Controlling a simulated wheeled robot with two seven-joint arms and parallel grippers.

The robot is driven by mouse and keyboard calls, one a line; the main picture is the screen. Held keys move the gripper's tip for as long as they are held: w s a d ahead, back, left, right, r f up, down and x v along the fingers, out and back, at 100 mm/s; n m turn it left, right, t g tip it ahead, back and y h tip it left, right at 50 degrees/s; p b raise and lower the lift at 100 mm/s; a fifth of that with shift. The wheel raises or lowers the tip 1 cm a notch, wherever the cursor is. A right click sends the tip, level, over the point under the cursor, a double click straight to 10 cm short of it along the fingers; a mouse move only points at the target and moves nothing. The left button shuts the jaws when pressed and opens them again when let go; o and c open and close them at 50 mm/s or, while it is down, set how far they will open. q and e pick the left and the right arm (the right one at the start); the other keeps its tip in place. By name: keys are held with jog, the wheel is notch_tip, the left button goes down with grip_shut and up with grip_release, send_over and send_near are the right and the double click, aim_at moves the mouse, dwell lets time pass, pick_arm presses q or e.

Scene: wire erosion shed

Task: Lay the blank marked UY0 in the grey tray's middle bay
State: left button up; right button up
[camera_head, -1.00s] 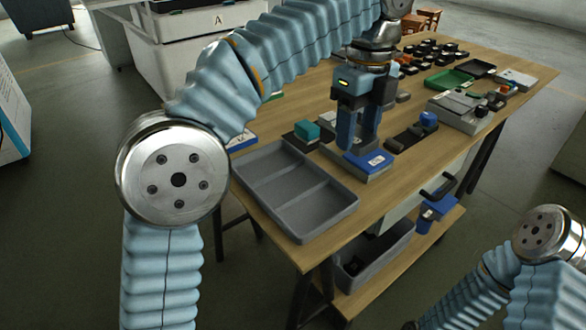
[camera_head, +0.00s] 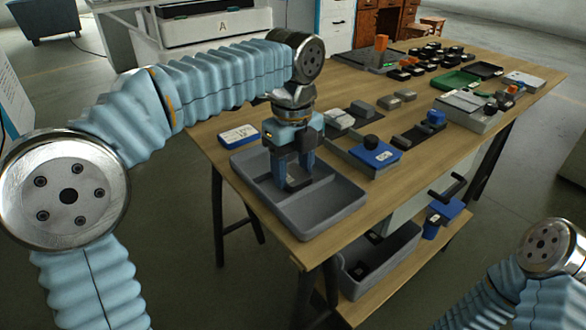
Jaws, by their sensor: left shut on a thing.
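The grey tray (camera_head: 336,206) lies at the table's near left corner, its bays split by low dividers. My left gripper (camera_head: 294,176) points straight down over the tray's middle bay. It is shut on a small dark block (camera_head: 298,185), which shows low between and below the fingertips. The block's marking cannot be read, so I cannot tell if it is UY0. I cannot tell whether the block touches the bay floor. The gripper hides part of the tray's far side. My right gripper is out of view.
A blue-topped block with a label and black knob (camera_head: 376,153) stands right of the tray. A blue-edged labelled box (camera_head: 238,135) lies behind its left end. Grey blocks (camera_head: 340,119) and a green tray (camera_head: 456,82) are farther back. A grey bin (camera_head: 385,255) sits on the lower shelf.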

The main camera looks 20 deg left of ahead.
aim_at(293, 173)
pick_arm(q)
jog(key=o, duration=1.4)
jog(key=shift+f, duration=0.1)
notch_tip(293, 173, up, 12)
jog(key=p, duration=0.3)
